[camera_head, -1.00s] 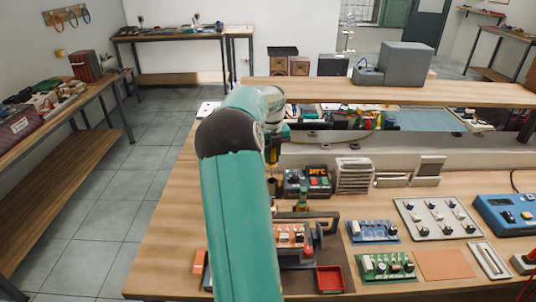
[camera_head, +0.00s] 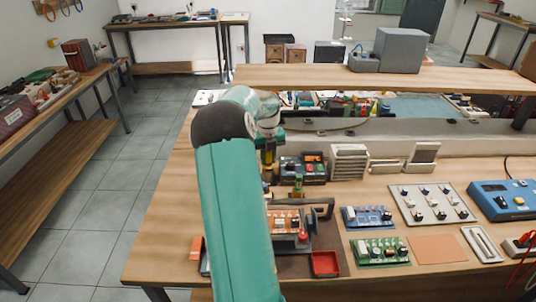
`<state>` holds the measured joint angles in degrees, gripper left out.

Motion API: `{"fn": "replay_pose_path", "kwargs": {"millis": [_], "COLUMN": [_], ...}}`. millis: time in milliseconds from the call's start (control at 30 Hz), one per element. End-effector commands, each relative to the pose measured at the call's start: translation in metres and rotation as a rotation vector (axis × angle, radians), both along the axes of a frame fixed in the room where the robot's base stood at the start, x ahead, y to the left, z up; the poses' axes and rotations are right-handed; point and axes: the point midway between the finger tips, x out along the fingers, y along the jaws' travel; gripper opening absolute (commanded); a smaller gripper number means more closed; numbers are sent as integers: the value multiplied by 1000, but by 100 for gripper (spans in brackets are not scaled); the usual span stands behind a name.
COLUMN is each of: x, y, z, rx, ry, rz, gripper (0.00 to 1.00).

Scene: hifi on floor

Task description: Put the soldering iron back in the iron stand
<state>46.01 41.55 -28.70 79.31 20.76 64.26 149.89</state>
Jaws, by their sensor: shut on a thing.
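My teal arm fills the middle of the view and hides much of the bench's left part. My gripper (camera_head: 268,168) shows only in part, beyond my forearm, pointing down just left of a dark station with red and green buttons (camera_head: 303,168). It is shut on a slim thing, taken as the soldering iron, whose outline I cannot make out. The iron stand cannot be made out clearly; my arm may hide it. A small green and yellow item (camera_head: 298,186) stands just in front of the station, behind a holder with an orange board (camera_head: 286,221).
A raised shelf (camera_head: 400,80) runs across the back of the bench. A red tray (camera_head: 325,263), a blue board (camera_head: 367,216), a green board (camera_head: 381,251) and a grey panel (camera_head: 433,204) lie at the front and right. Bare wood (camera_head: 165,225) shows left of my arm.

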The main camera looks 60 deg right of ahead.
Motion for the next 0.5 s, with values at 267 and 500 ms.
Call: {"fn": "replay_pose_path", "kwargs": {"millis": [267, 500], "x": [0, 0], "y": [0, 0], "z": [-1, -1], "rx": [0, 0], "ry": [0, 0], "rz": [0, 1], "gripper": [5, 49]}}
